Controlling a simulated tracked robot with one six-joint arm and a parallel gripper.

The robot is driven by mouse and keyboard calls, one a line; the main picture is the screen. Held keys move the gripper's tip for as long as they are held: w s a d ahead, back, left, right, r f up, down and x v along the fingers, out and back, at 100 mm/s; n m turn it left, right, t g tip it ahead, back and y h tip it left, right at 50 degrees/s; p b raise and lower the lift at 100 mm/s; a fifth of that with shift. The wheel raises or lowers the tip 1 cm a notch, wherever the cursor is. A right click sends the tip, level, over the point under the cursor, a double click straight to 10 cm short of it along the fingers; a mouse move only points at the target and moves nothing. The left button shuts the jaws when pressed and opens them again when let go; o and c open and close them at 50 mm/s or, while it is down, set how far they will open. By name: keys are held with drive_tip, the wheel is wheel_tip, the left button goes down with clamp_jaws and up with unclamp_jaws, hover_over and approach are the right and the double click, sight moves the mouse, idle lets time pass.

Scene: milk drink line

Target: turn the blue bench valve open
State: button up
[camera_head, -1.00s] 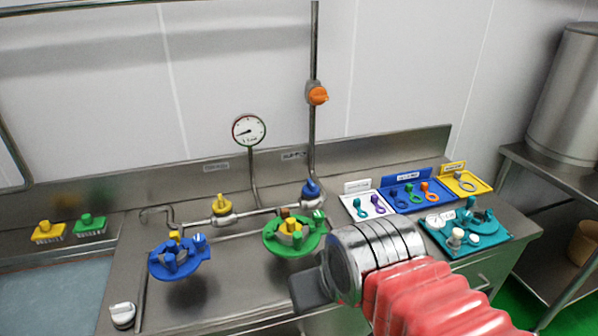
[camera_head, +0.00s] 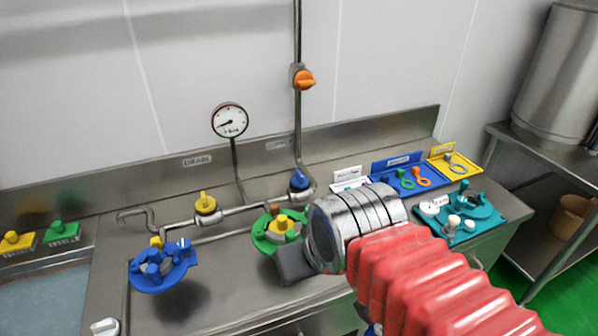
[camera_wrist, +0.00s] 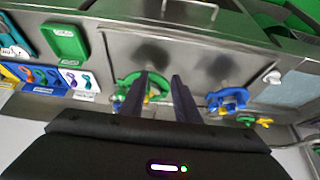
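The blue bench valve (camera_head: 299,181) is a small blue handle on the steel pipe at the back of the bench, at the foot of the vertical riser. My gripper (camera_head: 290,264) is in front of and below it in the head view, apart from it, and overlaps the right side of the green round fitting (camera_head: 262,243). In the wrist view my gripper (camera_wrist: 160,80) shows two dark fingers with an empty gap between them. The green fitting (camera_wrist: 128,80) lies behind the fingers there. I cannot make out the blue valve clearly in the wrist view.
A yellow valve (camera_head: 205,203) sits on the same pipe to the left, and an orange valve (camera_head: 303,78) is higher on the riser. A gauge (camera_head: 230,121) stands between them. A blue round fitting (camera_head: 150,275) is front left; a teal tray (camera_head: 490,222) is at right.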

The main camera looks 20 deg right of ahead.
drive_tip(key=w+d+r, duration=0.3)
drive_tip(key=w+r, duration=0.2)
drive_tip(key=w, duration=0.4)
drive_tip(key=g, duration=0.1)
hover_over(300, 174)
drive_tip(key=s, duration=0.6)
drive_tip(key=f, duration=0.2)
drive_tip(key=shift+w+r, duration=0.1)
drive_tip(key=shift+r, duration=0.05)
drive_tip(key=x, duration=1.3)
drive_tip(key=shift+f, duration=0.4)
drive_tip(key=shift+c, duration=0.6)
